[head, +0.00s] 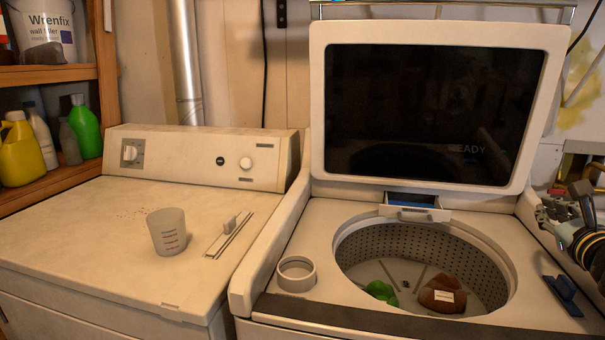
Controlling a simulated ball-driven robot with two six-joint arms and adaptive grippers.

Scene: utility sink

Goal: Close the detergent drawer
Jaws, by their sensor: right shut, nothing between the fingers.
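The detergent drawer (416,213) is a small white drawer at the back rim of the open top-loading washer (290,225). It sticks out toward the tub opening, and its blue inside shows from above. My right gripper (545,212) is at the right edge of the head view, above the washer's right side. It is shut and empty, and apart from the drawer, to its right. My left gripper is not in view.
The raised lid (430,110) stands behind the drawer. The open tub (400,245) holds a green item (382,291) and a brown item (442,294). A white ring-shaped cup (296,273) and a blue object (564,292) lie on the washer top. A measuring cup (168,232) stands on the left machine.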

